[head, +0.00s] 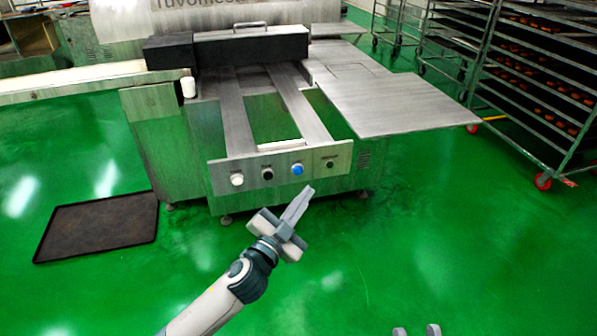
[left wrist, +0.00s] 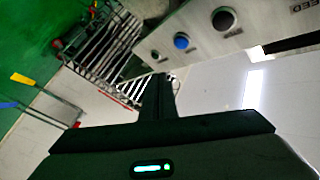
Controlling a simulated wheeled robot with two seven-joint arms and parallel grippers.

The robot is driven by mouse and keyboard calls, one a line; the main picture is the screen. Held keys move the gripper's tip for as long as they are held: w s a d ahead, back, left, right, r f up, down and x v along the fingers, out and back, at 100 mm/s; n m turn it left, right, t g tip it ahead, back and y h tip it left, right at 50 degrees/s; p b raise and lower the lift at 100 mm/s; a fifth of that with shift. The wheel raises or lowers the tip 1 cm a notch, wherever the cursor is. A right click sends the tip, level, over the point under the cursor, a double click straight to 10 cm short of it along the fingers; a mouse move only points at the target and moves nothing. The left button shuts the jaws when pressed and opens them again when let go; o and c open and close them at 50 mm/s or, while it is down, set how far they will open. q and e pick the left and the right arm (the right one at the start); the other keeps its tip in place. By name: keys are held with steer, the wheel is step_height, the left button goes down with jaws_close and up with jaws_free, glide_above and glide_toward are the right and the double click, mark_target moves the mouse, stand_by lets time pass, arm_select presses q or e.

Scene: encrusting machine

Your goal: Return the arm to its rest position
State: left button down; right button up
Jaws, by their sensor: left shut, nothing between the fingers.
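My left gripper (head: 309,190) is shut and empty. It points up and to the right, just in front of the machine's button panel in the picture. In the left wrist view its dark fingers (left wrist: 158,80) are together with nothing between them. The button panel (head: 280,166) carries a white knob (head: 237,179), a blue button (head: 298,169) and dark buttons. The blue button (left wrist: 182,41) also shows in the left wrist view, above and to the right of the fingers. Two grey fingertips of my right gripper (head: 416,331) show apart at the bottom edge; the rest is out of frame.
The encrusting machine (head: 160,130) stands ahead with a flat metal side table (head: 400,105). A wheeled rack of trays (head: 535,75) stands at the right. A dark mat or tray (head: 97,225) lies on the green floor at the left. The floor at the lower right is clear.

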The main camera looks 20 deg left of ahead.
stand_by(0.4)
